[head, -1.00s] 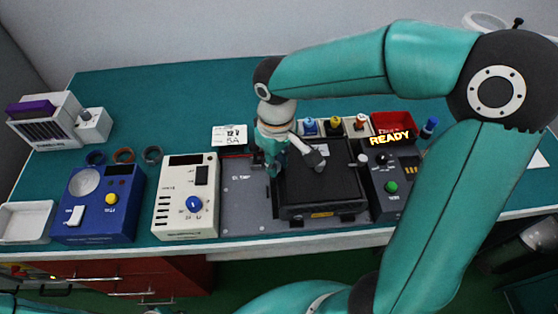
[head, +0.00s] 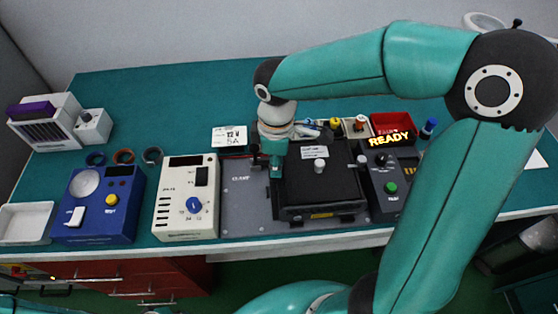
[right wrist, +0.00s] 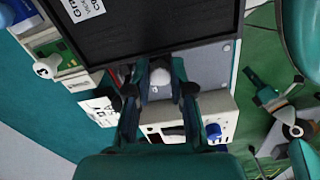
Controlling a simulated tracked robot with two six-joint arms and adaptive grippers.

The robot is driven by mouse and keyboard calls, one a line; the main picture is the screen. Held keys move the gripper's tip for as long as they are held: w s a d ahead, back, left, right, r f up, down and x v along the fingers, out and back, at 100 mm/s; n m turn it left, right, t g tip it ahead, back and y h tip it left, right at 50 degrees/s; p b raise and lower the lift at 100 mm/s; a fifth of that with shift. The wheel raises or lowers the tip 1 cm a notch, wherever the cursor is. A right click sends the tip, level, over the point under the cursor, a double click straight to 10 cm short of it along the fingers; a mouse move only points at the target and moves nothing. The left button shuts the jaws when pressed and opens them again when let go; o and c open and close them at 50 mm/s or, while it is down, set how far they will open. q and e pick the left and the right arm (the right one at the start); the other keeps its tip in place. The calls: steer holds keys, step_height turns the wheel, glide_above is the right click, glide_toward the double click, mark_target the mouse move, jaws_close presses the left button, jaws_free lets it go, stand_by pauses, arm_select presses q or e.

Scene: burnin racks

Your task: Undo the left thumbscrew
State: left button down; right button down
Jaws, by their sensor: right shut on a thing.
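The black fixture with a flat black lid (head: 320,190) sits on a grey plate at the middle of the bench. My right gripper (head: 277,172) points down at the lid's left edge. In the right wrist view its two fingers (right wrist: 160,92) are shut on a pale round knob, the left thumbscrew (right wrist: 160,76), beside the black lid (right wrist: 150,40). The gripper hides this thumbscrew in the head view. The right thumbscrew (head: 362,160) stands at the lid's right side. My left gripper is out of view.
A cream box with a blue dial (head: 182,225) and a blue box (head: 100,232) stand to the left. A dark box with a green button (head: 390,187) and glowing READY text is on the right. Small coloured parts and a red bin (head: 393,122) lie behind.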

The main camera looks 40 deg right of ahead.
stand_by(0.3)
steer(key=c, duration=1)
jaws_free()
steer(key=shift+a, duration=0.1)
steer(key=shift+w+r, duration=0.1)
steer(key=shift+r, duration=0.4)
step_height(320, 180, up, 11)
steer(key=shift+f, duration=0.1)
